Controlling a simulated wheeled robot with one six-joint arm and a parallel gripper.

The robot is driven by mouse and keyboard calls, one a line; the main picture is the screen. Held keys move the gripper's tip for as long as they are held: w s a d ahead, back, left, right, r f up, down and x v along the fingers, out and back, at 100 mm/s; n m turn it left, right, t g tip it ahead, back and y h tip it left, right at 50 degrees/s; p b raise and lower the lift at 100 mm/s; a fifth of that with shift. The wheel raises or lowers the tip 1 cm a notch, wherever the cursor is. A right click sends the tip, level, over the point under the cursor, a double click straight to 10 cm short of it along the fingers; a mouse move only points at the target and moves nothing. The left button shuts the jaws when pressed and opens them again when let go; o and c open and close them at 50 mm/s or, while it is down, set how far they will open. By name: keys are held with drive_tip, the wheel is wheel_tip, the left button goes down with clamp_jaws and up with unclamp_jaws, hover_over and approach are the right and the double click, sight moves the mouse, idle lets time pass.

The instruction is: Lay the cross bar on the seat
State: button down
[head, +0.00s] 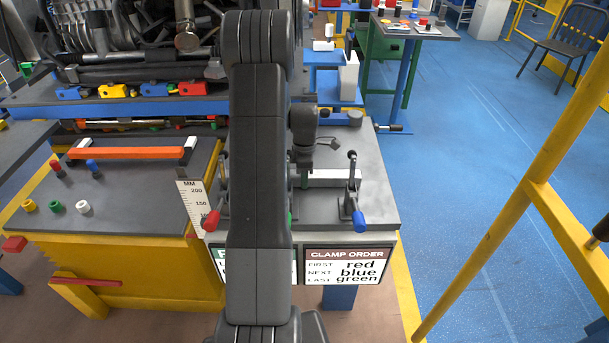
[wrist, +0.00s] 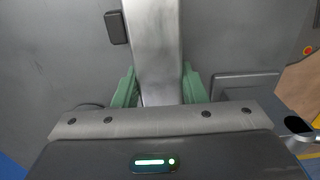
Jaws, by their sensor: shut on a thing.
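The cross bar, a silver-grey metal bar (head: 338,178), is over the grey work table at centre right in the head view, its left part hidden behind my arm. My gripper (head: 304,184) is shut on it from above. In the wrist view the bar (wrist: 153,45) runs up the picture from between the green fingertips (wrist: 158,92). I cannot tell whether the bar touches what is under it. The seat cannot be made out clearly. A clamp with a blue handle (head: 358,217) stands by the bar's right end; a red clamp handle (head: 211,221) shows left of my arm.
A sign (head: 347,266) reads clamp order red, blue, green. A yellow bench (head: 130,250) at left bears an orange bar (head: 126,153) and several small coloured pegs. A ruler plate (head: 192,205) stands between bench and table. A yellow rail (head: 520,190) is at right, with open blue floor.

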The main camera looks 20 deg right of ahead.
drive_tip(key=shift+f, duration=0.15)
drive_tip(key=c, duration=0.8)
unclamp_jaws()
drive_tip(key=shift+r+p, duration=1.8)
drive_tip(key=shift+r, duration=1.2)
